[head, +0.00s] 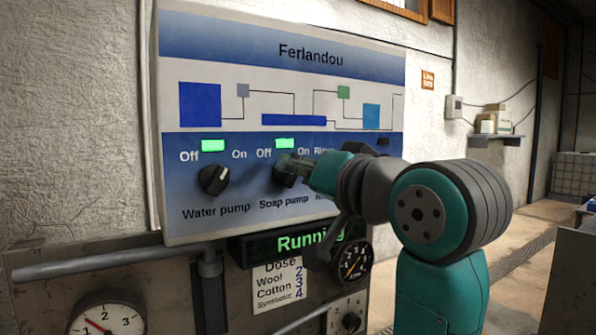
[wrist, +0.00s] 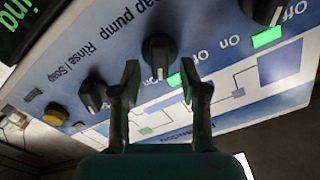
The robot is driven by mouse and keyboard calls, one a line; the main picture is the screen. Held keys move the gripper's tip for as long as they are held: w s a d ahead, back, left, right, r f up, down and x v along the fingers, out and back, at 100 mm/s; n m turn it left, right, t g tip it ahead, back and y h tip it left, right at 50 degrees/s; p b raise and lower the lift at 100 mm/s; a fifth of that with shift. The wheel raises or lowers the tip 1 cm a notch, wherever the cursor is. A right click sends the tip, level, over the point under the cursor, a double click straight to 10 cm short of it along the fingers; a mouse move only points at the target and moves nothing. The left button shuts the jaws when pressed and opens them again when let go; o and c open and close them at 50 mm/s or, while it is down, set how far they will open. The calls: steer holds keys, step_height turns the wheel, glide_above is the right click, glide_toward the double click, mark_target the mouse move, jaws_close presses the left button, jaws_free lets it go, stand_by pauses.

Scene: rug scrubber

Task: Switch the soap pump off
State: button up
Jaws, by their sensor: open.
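The soap pump knob (head: 283,179) is black and sits on the blue-and-white control panel (head: 365,60), partly hidden behind my gripper (head: 291,162) in the head view. In the wrist view the soap pump knob (wrist: 159,50) shows upside down, just beyond my open gripper (wrist: 159,74). The two fingertips are apart, one to each side of the knob's line, with nothing between them that I can see held. The knob's white mark points toward the On side. The soap pump lamp (head: 284,143) is lit green. I cannot tell whether a finger touches the knob.
The water pump knob (head: 214,180) is to the left, its lamp (head: 213,145) also green. Below are a "Running" display (head: 300,242), a dose note (head: 279,285) and gauges.

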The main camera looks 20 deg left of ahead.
steer(key=shift+w+a, duration=0.45)
steer(key=shift+a, duration=0.15)
jaws_close()
steer(key=shift+n, duration=0.3)
steer(key=n, duration=1.1)
steer(key=shift+s+a, duration=0.25)
steer(key=shift+s, duration=0.05)
steer(key=shift+n, duration=0.3)
